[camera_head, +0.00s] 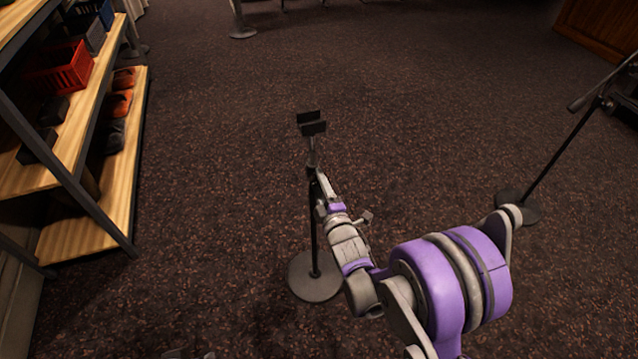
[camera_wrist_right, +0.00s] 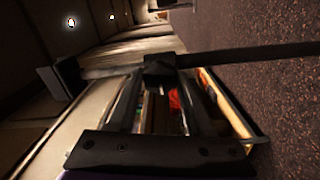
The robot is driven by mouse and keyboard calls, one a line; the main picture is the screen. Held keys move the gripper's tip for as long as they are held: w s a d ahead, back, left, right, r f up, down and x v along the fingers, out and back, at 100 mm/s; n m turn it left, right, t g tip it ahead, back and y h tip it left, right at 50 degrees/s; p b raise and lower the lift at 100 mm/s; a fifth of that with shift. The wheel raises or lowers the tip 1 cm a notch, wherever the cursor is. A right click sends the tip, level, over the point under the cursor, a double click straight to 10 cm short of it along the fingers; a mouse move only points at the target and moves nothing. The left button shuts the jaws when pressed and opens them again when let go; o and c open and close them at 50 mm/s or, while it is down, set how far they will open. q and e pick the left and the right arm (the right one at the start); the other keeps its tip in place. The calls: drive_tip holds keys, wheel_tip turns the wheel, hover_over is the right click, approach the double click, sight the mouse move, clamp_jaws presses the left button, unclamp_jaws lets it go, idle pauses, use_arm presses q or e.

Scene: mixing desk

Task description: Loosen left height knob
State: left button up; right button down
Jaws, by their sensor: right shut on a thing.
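The left stand has a round dark base (camera_head: 316,276), a thin upright pole (camera_head: 314,240) and a flat bracket (camera_head: 312,124) on top. My right gripper (camera_head: 318,182) is at the pole's upper part, below the bracket. In the right wrist view the dark height knob (camera_wrist_right: 159,68) shows at the collar on the pole (camera_wrist_right: 245,54), at the tips of my right gripper (camera_wrist_right: 160,88). The gripper is shut on the knob. In the head view my gripper and wrist hide the knob.
A second stand (camera_head: 535,180) with a round base is at the right. A wooden shelf (camera_head: 95,215) with a red crate (camera_head: 66,68) and shoes (camera_head: 118,104) stands at the left. The carpet between is clear. A wooden cabinet (camera_head: 602,28) is at the far right.

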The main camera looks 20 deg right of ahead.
drive_tip(key=shift+c, duration=1.5)
unclamp_jaws()
drive_tip(key=s, duration=1.1)
drive_tip(key=shift+d, duration=0.2)
drive_tip(key=shift+w, duration=0.1)
